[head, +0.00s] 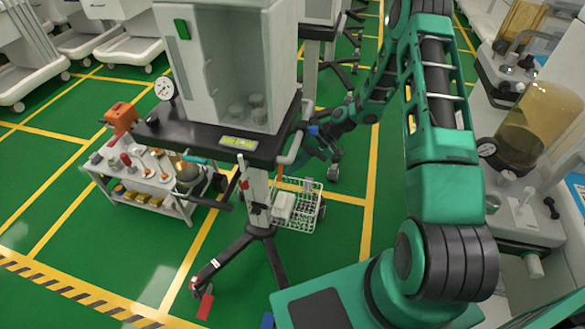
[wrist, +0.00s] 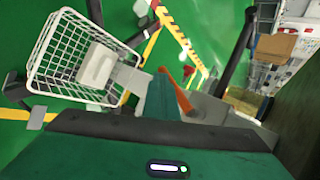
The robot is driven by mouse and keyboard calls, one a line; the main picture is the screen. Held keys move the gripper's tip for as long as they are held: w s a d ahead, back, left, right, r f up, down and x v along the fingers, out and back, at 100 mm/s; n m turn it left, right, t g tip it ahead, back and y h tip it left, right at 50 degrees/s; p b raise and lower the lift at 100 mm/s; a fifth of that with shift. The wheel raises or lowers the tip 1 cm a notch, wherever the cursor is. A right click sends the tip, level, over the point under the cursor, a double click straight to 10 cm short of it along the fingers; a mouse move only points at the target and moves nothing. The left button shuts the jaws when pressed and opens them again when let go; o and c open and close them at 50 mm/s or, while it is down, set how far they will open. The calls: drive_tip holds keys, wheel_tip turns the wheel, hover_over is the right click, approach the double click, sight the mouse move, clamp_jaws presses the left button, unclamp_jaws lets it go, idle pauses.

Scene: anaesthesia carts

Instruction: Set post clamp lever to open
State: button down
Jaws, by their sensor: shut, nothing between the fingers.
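The cart's pale upright post (head: 257,186) stands below the dark worktop and carries small clamp fittings with a red part (head: 244,185). An orange lever (head: 279,174) shows just right of the post, under the worktop edge. In the wrist view the orange lever (wrist: 178,92) slants up and left, close beside my teal gripper fingers. My gripper (wrist: 160,98) is shut and empty; I cannot tell whether it touches the lever. In the head view my gripper (head: 312,147) is partly hidden by the worktop's grey handle. The lever's base is hidden.
A white wire basket (head: 298,207) hangs right of the post, and the wire basket (wrist: 75,60) is close on the left in the wrist view. The worktop (head: 205,138) overhangs the post. A tool trolley (head: 150,185) stands left.

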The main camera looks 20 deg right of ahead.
drive_tip(key=shift+s+a+r+m+g+y, duration=0.2)
drive_tip(key=shift+s+r+m+g+y, duration=0.15)
drive_tip(key=shift+g+y, duration=0.25)
drive_tip(key=shift+s+a+r+m+g+y, duration=0.3)
drive_tip(key=shift+m+g+y, duration=0.15)
drive_tip(key=shift+g+y, duration=0.15)
drive_tip(key=shift+s+a+r+m+g+y, duration=0.15)
drive_tip(key=shift+s+r+m+g+y, duration=0.1)
drive_tip(key=shift+r+m+g+y, duration=0.35)
drive_tip(key=shift+s+a+f, duration=0.1)
drive_tip(key=shift+w+d, duration=0.5)
drive_tip(key=shift+w, duration=0.15)
